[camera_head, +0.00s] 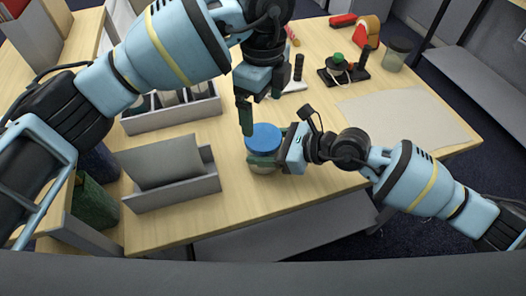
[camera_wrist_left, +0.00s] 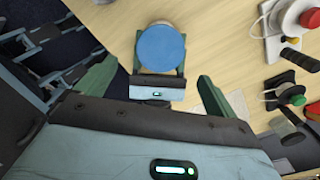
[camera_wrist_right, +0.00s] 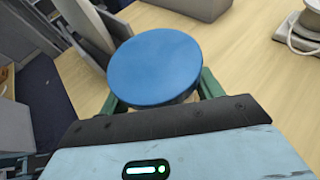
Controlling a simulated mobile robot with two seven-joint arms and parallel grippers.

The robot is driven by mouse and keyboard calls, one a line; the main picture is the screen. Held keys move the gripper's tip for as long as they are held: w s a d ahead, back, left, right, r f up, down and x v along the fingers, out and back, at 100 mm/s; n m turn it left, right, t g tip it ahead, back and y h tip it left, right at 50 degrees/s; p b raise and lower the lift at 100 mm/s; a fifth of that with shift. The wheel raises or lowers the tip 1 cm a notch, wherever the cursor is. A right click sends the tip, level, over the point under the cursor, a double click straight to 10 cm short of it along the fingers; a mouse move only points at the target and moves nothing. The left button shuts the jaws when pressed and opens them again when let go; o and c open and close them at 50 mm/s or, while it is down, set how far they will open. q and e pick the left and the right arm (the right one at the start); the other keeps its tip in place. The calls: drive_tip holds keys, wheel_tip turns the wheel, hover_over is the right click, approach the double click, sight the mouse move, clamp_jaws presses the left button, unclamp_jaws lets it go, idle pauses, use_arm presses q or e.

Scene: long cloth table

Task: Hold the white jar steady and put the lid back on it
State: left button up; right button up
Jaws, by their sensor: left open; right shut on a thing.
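The white jar (camera_head: 262,169) stands on the table near its front edge, mostly hidden by the lid and my right fingers. The round blue lid (camera_head: 263,137) lies on top of the jar; whether it is fully seated I cannot tell. It also shows in the left wrist view (camera_wrist_left: 160,49) and the right wrist view (camera_wrist_right: 155,67). My right gripper (camera_head: 266,156) is shut around the jar below the lid, coming from the right. My left gripper (camera_head: 260,114) is open and empty, just above and behind the lid, fingers pointing down.
A grey bin with an upright panel (camera_head: 170,192) stands left of the jar, with a divided grey tray (camera_head: 175,118) behind it. A beige mat (camera_head: 410,120) lies to the right. A device with a green knob (camera_head: 338,65) and a clear jar (camera_head: 396,55) stand farther back.

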sight(263, 136)
idle(0.4)
use_arm(q)
drive_tip(key=shift+f, duration=4)
drive_tip(key=c, duration=0.9)
drive_tip(key=o, duration=1)
drive_tip(key=shift+c, duration=0.2)
drive_tip(key=shift+r, duration=2.25)
drive_tip(key=shift+r, duration=0.15)
drive_tip(key=shift+c, duration=0.3)
